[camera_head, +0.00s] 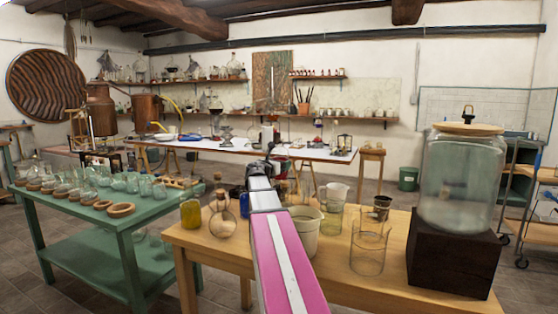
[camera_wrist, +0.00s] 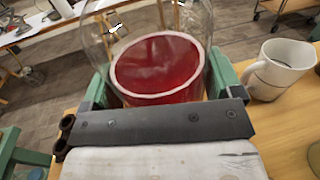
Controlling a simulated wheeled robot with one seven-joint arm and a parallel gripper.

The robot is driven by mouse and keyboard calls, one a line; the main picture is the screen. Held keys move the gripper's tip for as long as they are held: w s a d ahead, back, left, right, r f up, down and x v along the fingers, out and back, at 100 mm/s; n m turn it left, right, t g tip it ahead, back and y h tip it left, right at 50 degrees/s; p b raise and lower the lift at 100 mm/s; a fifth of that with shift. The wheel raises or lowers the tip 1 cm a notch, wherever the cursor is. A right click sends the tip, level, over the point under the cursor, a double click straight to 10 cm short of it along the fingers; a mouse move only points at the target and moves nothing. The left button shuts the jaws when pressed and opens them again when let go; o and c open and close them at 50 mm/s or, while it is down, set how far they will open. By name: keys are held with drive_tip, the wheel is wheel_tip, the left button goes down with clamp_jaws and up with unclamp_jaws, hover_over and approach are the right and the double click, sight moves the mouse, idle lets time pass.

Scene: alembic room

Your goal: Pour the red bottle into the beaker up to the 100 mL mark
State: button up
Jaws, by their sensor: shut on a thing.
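My gripper (camera_wrist: 160,86) has its green fingers shut on the red bottle (camera_wrist: 158,62), a clear rounded glass vessel with red liquid. In the head view a bit of the red bottle (camera_head: 282,161) shows behind the end of my arm, above the wooden table; its lower part is hidden. A clear, empty-looking glass beaker (camera_head: 370,248) stands at the table's front, right of my arm. Another clear beaker-like glass (camera_head: 332,220) stands behind it to the left. I cannot read marks on either.
On the wooden table (camera_head: 395,286) stand a white jug (camera_head: 338,193), a pale pot (camera_head: 305,228), a dark cup (camera_head: 381,206), a corked flask (camera_head: 222,215) and a yellow bottle (camera_head: 190,211). A large jar (camera_head: 458,180) on a dark block bounds the right. A green table (camera_head: 110,222) holds glassware.

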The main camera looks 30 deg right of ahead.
drive_tip(key=shift+f, duration=0.8)
drive_tip(key=shift+y, duration=0.3)
drive_tip(key=shift+w+a+m+g+y, duration=0.1)
drive_tip(key=shift+a+m+g+y, duration=0.1)
drive_tip(key=shift+m+y, duration=0.3)
drive_tip(key=shift+w+a+m+g+y, duration=0.1)
drive_tip(key=shift+m+g+y, duration=0.1)
drive_tip(key=shift+m+y, duration=0.25)
drive_tip(key=shift+w+a+r+m+y, duration=0.15)
drive_tip(key=shift+a+r+m+y, duration=0.15)
drive_tip(key=shift+a+m+y, duration=0.45)
drive_tip(key=shift+w+a+r+m+y, duration=0.15)
drive_tip(key=shift+a+r+m+y, duration=0.4)
drive_tip(key=shift+y, duration=0.45)
drive_tip(key=r+m+y, duration=0.1)
drive_tip(key=y, duration=0.1)
drive_tip(key=a+r+m+y, duration=0.1)
drive_tip(key=r+m+y, duration=0.1)
drive_tip(key=shift+w+y, duration=0.1)
drive_tip(key=shift+y, duration=0.2)
